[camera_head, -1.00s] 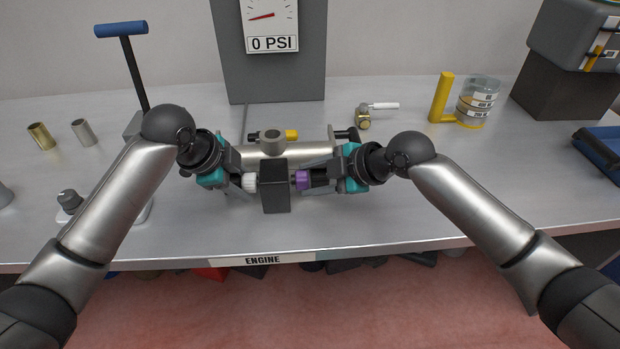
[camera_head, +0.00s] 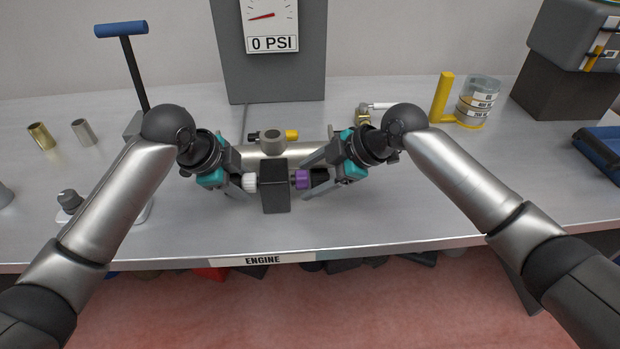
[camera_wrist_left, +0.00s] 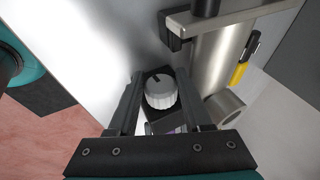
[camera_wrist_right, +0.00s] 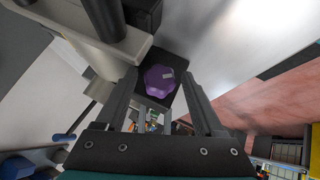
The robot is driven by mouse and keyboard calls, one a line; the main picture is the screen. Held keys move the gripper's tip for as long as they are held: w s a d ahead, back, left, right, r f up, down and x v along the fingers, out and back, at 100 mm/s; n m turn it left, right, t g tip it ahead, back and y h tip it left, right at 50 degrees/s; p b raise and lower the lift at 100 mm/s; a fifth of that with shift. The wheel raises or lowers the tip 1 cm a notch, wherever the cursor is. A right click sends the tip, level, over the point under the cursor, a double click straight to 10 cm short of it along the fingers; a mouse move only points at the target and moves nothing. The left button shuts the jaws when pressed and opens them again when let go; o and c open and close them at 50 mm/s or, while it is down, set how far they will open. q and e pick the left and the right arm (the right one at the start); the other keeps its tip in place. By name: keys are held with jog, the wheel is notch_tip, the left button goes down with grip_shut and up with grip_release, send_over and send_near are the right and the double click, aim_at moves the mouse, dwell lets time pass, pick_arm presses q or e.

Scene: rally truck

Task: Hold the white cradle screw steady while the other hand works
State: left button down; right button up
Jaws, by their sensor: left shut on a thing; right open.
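The white cradle screw (camera_head: 250,182) is a white ribbed knob on the left side of a black block (camera_head: 275,190) on the bench. My left gripper (camera_head: 246,184) is shut on it; in the left wrist view the white knob (camera_wrist_left: 161,92) sits between the fingers. A purple knob (camera_head: 301,179) is on the block's right side. My right gripper (camera_head: 314,184) is open, its fingers spread on either side of the purple knob. In the right wrist view the purple knob (camera_wrist_right: 159,80) lies between the fingers with gaps at both sides.
A metal cylinder (camera_head: 310,153) lies behind the block. A blue-handled pump (camera_head: 122,29) stands at left, near two small metal sleeves (camera_head: 83,131). A gauge (camera_head: 271,22) reads 0 PSI at the back. A yellow-handled clear jug (camera_head: 478,100) stands at right. The front bench right of centre is clear.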

jog(key=t, duration=0.1)
jog(key=n+t, duration=0.1)
jog(key=t, duration=0.1)
jog(key=n+t, duration=0.1)
jog(key=shift+s+f+t+y, duration=0.3)
jog(key=shift+s+t+y, duration=0.1)
jog(key=n+t+y, duration=0.1)
jog(key=n+t, duration=0.1)
jog(key=t, duration=0.1)
jog(key=shift+f, duration=0.2)
jog(key=shift+f+n+t+y, duration=0.1)
jog(key=shift+n+t+y, duration=0.6)
jog(key=shift+n+t, duration=0.55)
jog(key=shift+m, duration=0.25)
